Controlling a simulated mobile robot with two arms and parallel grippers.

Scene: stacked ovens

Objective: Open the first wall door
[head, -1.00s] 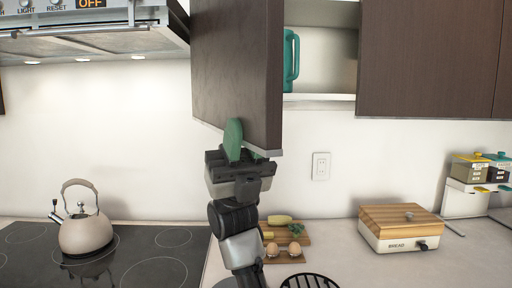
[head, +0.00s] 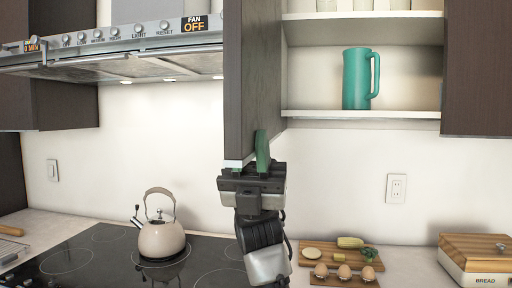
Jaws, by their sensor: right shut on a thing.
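The dark wood wall cabinet door (head: 258,80) stands swung out from its cabinet, seen nearly edge-on in the head view. Behind it, to the right, the cabinet interior shows white shelves (head: 350,115) with a teal pitcher (head: 356,78) on the lower one. My right gripper (head: 258,160) is at the door's bottom edge, with its green fingers shut on the lower corner of the door. My left gripper is out of view.
A range hood (head: 140,48) hangs to the left of the door. Below are a kettle (head: 161,240) on the black cooktop (head: 95,262), a cutting board (head: 318,250) with food, eggs (head: 345,271) and a bread box (head: 478,258). Another closed door (head: 478,70) is at right.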

